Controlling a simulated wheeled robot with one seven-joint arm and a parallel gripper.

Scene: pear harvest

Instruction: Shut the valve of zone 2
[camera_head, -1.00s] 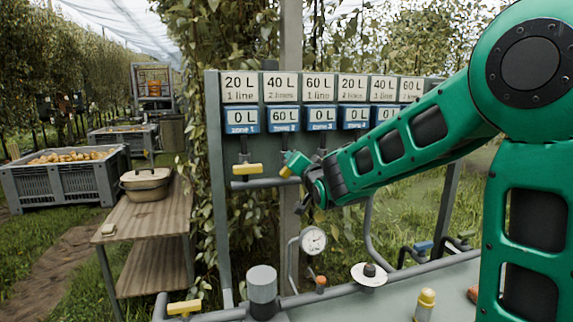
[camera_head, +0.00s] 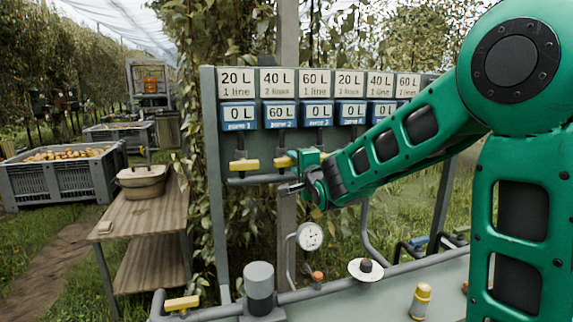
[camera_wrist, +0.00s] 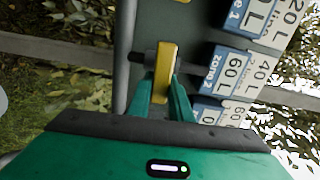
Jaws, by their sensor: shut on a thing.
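The zone 2 valve has a yellow handle (camera_head: 283,162) on the pipe under the blue zone 2 display (camera_head: 281,115), which reads 60 L. The sign above it (camera_head: 278,83) reads 40 L, 2 lines. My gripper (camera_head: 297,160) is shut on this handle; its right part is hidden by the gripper. The handle lies about level, across its vertical pipe, like the zone 1 handle (camera_head: 245,165). In the wrist view the yellow handle (camera_wrist: 164,66) sits between the two green fingers (camera_wrist: 163,92).
Displays for the other zones (camera_head: 318,115) read 0 L where legible. A pressure gauge (camera_head: 310,236) stands below the board. The bench (camera_head: 400,288) holds a yellow-capped bottle (camera_head: 422,300). Another yellow handle (camera_head: 182,304) is at lower left. A wooden table (camera_head: 140,217) stands left.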

